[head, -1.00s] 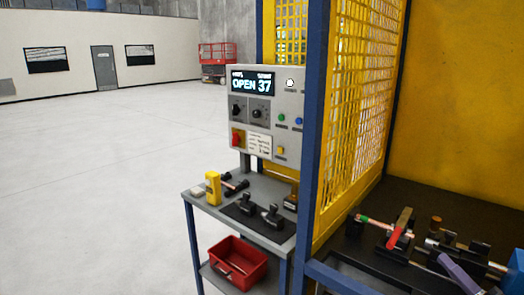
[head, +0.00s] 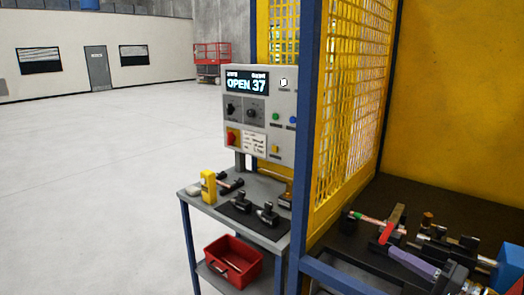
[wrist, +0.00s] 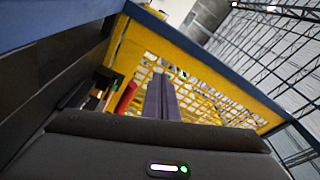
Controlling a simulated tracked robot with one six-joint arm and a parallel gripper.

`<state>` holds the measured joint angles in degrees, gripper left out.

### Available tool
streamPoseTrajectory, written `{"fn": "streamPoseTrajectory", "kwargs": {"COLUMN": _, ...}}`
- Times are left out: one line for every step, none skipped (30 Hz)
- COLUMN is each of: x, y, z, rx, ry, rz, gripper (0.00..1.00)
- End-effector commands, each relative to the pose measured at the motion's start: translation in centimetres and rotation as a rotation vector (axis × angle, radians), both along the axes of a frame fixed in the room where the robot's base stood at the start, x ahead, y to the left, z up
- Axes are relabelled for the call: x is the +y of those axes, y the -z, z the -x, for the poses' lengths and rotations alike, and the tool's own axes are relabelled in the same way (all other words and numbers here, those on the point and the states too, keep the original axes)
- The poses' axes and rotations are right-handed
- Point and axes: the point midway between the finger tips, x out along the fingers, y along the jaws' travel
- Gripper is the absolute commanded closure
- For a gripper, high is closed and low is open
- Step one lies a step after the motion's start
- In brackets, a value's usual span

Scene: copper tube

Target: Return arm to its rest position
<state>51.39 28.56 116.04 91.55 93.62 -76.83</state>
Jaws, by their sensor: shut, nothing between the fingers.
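My gripper (head: 376,246) shows at the lower right of the head view, its purple fingers pointing left over the dark bench. In the wrist view the two purple fingers (wrist: 161,78) lie side by side, shut, with nothing seen between them. Just behind the fingers in the head view is a red lever handle (head: 392,225). A red handle also shows left of the fingers in the wrist view (wrist: 126,98). A copper tube piece (head: 372,219) with a green band lies on the bench by the handle. I cannot tell the exact gap between fingers and fittings.
The dark bench (head: 400,187) stands inside a yellow mesh guard (head: 345,110) with a blue post (head: 308,130). Outside it are a control panel reading OPEN 37 (head: 259,115), a tool cart and a red bin (head: 232,265). Open floor lies left.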

Motion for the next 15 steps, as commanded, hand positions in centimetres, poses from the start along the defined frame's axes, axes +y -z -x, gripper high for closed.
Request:
{"fn": "streamPoseTrajectory", "kwargs": {"x": 2.1, "y": -0.5, "z": 0.1, "rx": 0.032, "ry": -0.047, "rz": 0.019, "gripper": 1.00}}
{"fn": "streamPoseTrajectory", "kwargs": {"x": 3.3, "y": -0.7, "z": 0.2, "rx": 0.055, "ry": -0.075, "rz": 0.027, "gripper": 1.00}}
{"fn": "streamPoseTrajectory", "kwargs": {"x": 4.8, "y": -0.8, "z": 0.5, "rx": 0.088, "ry": -0.110, "rz": 0.042, "gripper": 1.00}}
{"fn": "streamPoseTrajectory", "kwargs": {"x": 6.0, "y": -0.9, "z": 0.7, "rx": 0.113, "ry": -0.136, "rz": 0.053, "gripper": 1.00}}
{"fn": "streamPoseTrajectory", "kwargs": {"x": 7.0, "y": -0.9, "z": 1.0, "rx": 0.137, "ry": -0.161, "rz": 0.065, "gripper": 1.00}}
{"fn": "streamPoseTrajectory", "kwargs": {"x": 8.4, "y": -1.0, "z": 1.3, "rx": 0.169, "ry": -0.192, "rz": 0.083, "gripper": 1.00}}
{"fn": "streamPoseTrajectory", "kwargs": {"x": 9.5, "y": -1.0, "z": 1.7, "rx": 0.194, "ry": -0.215, "rz": 0.097, "gripper": 1.00}}
{"fn": "streamPoseTrajectory", "kwargs": {"x": 10.5, "y": -1.0, "z": 2.0, "rx": 0.218, "ry": -0.237, "rz": 0.112, "gripper": 1.00}}
{"fn": "streamPoseTrajectory", "kwargs": {"x": 11.7, "y": -1.0, "z": 2.6, "rx": 0.249, "ry": -0.265, "rz": 0.132, "gripper": 1.00}}
{"fn": "streamPoseTrajectory", "kwargs": {"x": 12.7, "y": -1.0, "z": 2.9, "rx": 0.272, "ry": -0.284, "rz": 0.149, "gripper": 1.00}}
{"fn": "streamPoseTrajectory", "kwargs": {"x": 13.5, "y": -1.0, "z": 3.4, "rx": 0.296, "ry": -0.301, "rz": 0.166, "gripper": 1.00}}
{"fn": "streamPoseTrajectory", "kwargs": {"x": 14.7, "y": -1.0, "z": 4.0, "rx": 0.326, "ry": -0.326, "rz": 0.188, "gripper": 1.00}}
{"fn": "streamPoseTrajectory", "kwargs": {"x": 15.5, "y": -0.9, "z": 4.4, "rx": 0.349, "ry": -0.342, "rz": 0.208, "gripper": 1.00}}
{"fn": "streamPoseTrajectory", "kwargs": {"x": 16.2, "y": -0.9, "z": 4.9, "rx": 0.371, "ry": -0.358, "rz": 0.227, "gripper": 1.00}}
{"fn": "streamPoseTrajectory", "kwargs": {"x": 17.2, "y": -0.8, "z": 5.6, "rx": 0.400, "ry": -0.376, "rz": 0.253, "gripper": 1.00}}
